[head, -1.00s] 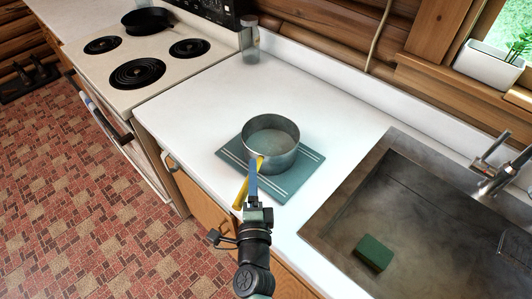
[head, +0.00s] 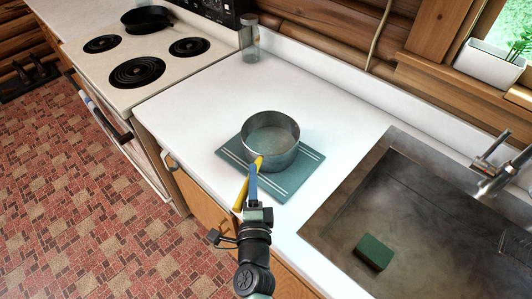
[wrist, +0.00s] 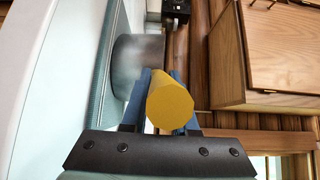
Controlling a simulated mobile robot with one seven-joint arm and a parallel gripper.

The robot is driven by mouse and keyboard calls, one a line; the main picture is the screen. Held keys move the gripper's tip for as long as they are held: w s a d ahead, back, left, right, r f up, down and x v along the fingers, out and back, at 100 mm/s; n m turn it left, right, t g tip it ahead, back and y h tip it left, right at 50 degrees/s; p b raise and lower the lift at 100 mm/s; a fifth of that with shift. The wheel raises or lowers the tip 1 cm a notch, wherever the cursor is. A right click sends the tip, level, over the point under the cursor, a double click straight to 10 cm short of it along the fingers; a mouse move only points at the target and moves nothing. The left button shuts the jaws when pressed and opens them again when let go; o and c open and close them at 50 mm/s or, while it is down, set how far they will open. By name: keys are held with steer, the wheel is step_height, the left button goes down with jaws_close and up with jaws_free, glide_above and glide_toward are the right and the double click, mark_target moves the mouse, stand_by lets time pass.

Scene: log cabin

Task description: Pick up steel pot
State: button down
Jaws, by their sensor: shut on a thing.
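The steel pot (head: 271,150) is a round, open, grey pot with a yellow handle (head: 241,194) that points toward me. It is over a teal striped mat (head: 296,180) on the white counter; I cannot tell whether its base touches the mat. My gripper (head: 252,180) has its blue fingers on the handle. In the wrist view, the pot (wrist: 136,65) is beyond the fingers, and the yellow handle (wrist: 170,103) lies between the two fingers of my gripper (wrist: 162,84). My gripper is shut on it.
A sink (head: 420,215) with a green sponge (head: 374,252) is at the right. A stove (head: 165,95) with a black pan (head: 146,19) is at the left. A glass jar (head: 250,45) stands at the back. Counter left of the mat is clear.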

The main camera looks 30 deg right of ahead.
steer(key=shift+w+d+r, duration=0.1)
steer(key=shift+r, duration=0.4)
stand_by(0.3)
steer(key=shift+d+r, duration=0.1)
steer(key=shift+r, duration=0.2)
steer(key=shift+f, duration=0.15)
steer(key=shift+r+p, duration=4.15)
steer(key=shift+r, duration=0.65)
